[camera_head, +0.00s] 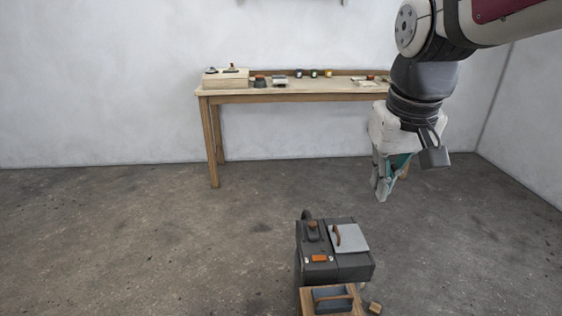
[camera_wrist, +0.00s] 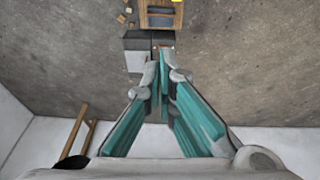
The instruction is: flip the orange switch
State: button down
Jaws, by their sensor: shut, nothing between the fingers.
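A small orange switch (camera_head: 319,258) sits on the top of a dark grey box-shaped machine (camera_head: 344,271), near its front edge. The machine also shows in the wrist view (camera_wrist: 135,43), beyond my fingertips. I cannot make out the orange switch clearly in that view. My gripper (camera_head: 382,197) hangs in the air with its fingers pointing down, above and to the right of the machine in the head view. It is shut and empty, apart from the switch. In the wrist view my gripper (camera_wrist: 162,68) overlaps the near part of the machine.
The machine carries a light grey lid (camera_head: 354,236) with a curved brown handle and a dark part with a brown knob (camera_head: 313,226). A table (camera_head: 250,91) with several items stands behind.

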jog(key=w+f+b, duration=0.5)
jog(key=w+f, duration=0.4)
jog(key=w, duration=0.4)
jog(key=g+b, duration=0.3)
jog(key=b, duration=1)
send_over(322, 257)
notch_tip(322, 257, down, 32)
jog(key=shift+y, duration=0.3)
jog(key=shift+f, duration=0.15)
notch_tip(322, 257, down, 14)
jog(key=b, duration=0.5)
